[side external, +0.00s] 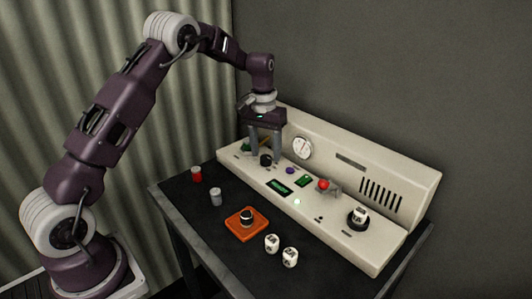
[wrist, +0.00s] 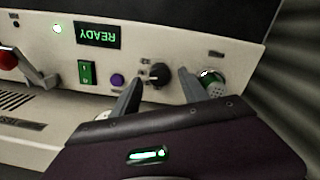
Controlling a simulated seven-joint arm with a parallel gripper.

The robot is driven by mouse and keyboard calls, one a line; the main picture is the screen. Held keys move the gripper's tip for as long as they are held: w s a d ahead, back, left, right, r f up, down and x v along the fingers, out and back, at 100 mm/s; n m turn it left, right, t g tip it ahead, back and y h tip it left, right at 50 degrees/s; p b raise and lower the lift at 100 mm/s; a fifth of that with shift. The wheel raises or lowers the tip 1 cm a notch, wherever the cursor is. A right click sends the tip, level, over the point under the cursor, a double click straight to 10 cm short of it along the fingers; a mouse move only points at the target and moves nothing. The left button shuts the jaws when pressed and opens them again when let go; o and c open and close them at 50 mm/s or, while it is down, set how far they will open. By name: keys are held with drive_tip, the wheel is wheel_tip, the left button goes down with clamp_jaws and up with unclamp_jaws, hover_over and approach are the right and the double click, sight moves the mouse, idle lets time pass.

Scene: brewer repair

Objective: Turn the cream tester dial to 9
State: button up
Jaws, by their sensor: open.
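The cream tester (side external: 318,200) is a long sloped console on the dark table. Its black dial (side external: 265,160) sits near the left end of the panel. In the wrist view the dial (wrist: 158,74) has a light pointer mark, and the small marks around it are too blurred to read. My gripper (side external: 267,154) points down over the dial, open and empty. In the wrist view its fingertips (wrist: 161,77) stand apart on either side of the dial. I cannot tell whether they reach down around it or stay just above.
A green-lit round part (wrist: 212,77) is close beside the right finger. A purple button (wrist: 117,80), green switch (wrist: 87,73) and display (wrist: 98,36) reading READY are nearby. A red-knobbed lever (side external: 324,185) is farther right.

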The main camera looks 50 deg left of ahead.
sight(265, 156)
wheel_tip(265, 156, up, 6)
drive_tip(key=shift+a+r, duration=0.1)
drive_tip(key=shift+a, duration=0.05)
